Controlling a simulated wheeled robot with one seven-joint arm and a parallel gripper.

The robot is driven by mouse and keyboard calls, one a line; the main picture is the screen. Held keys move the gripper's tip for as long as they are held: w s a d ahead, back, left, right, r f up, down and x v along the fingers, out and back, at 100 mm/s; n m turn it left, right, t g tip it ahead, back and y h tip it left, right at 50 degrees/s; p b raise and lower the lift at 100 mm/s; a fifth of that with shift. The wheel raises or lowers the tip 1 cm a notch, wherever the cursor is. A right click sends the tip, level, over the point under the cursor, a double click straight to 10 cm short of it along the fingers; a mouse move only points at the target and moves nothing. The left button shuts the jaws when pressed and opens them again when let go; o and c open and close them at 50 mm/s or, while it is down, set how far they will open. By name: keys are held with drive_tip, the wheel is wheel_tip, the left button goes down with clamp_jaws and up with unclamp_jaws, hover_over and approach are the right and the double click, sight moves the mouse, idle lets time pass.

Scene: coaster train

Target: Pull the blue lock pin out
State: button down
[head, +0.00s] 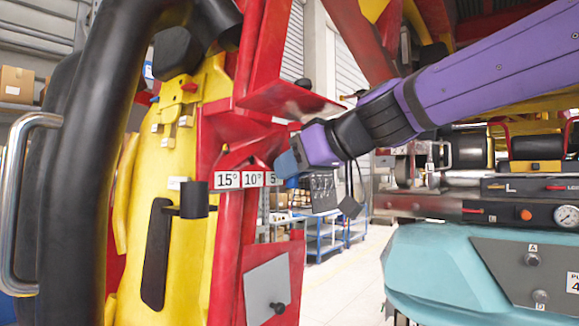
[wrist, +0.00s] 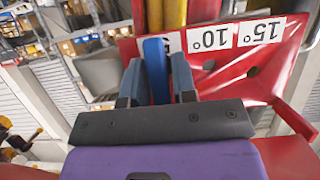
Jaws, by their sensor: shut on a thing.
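The blue lock pin (wrist: 156,68) stands upright in the wrist view between the two grey-blue fingers of my gripper (wrist: 158,82). The fingers are shut on it. Its upper end is by the third angle label, left of the 10° label (wrist: 209,38). I cannot tell whether its far end is still in a hole. In the head view my gripper (head: 289,164) is at the right edge of the red bracket (head: 235,162), beside the 5° label (head: 273,179). The fingers hide the pin there.
A red ledge (head: 285,98) juts out just above my gripper. The 15° label (head: 227,180) is on the red bracket, left of the gripper. A black handle (head: 157,255) and a yellow panel stand further left. A teal machine (head: 440,280) is at lower right. Open floor (head: 345,275) lies between.

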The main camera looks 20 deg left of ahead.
drive_tip(key=shift+s+d+f, duration=0.1)
drive_tip(key=shift+s+d, duration=0.25)
drive_tip(key=shift+d, duration=0.45)
drive_tip(key=shift+s+d+f, duration=0.1)
drive_tip(key=shift+s+d, duration=0.2)
drive_tip(key=shift+d, duration=0.45)
drive_tip(key=shift+s+d+f, duration=0.1)
drive_tip(key=shift+s+d, duration=0.25)
drive_tip(key=shift+d, duration=0.45)
drive_tip(key=shift+s+d+f, duration=0.1)
drive_tip(key=shift+s+d, duration=0.2)
drive_tip(key=shift+d, duration=0.45)
drive_tip(key=shift+s+d+f, duration=0.15)
drive_tip(key=shift+s+d, duration=0.2)
drive_tip(key=shift+d, duration=0.4)
drive_tip(key=shift+s+d+f, duration=0.1)
drive_tip(key=shift+s+d, duration=0.2)
drive_tip(key=shift+d, duration=0.45)
